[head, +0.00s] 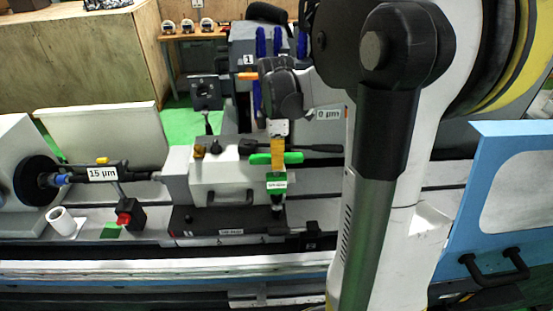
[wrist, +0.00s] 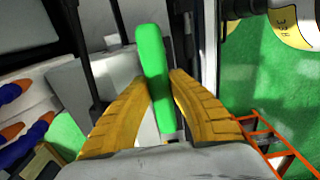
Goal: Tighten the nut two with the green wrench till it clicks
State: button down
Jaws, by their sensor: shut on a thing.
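The green wrench (head: 262,158) is in front of the grey tailstock-like housing, right of its middle in the head view. My gripper (head: 278,160) has yellow fingers and is shut on the green wrench. In the wrist view, the green wrench (wrist: 153,70) stands between the two yellow fingers of my gripper (wrist: 162,88). A green block with a white label (head: 276,186) shows just below the fingers, with a dark fitting (head: 276,207) under it near the housing's base. I cannot make out nut two; whether the wrench sits on it is not clear.
A black lever (head: 310,148) runs close to my fingers. The grey housing (head: 225,185) is beside them at left. A blue door (head: 500,190) stands at right.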

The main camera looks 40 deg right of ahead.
jog(key=shift+f+b, duration=0.9)
jog(key=shift+f, duration=0.6)
dwell(0.4)
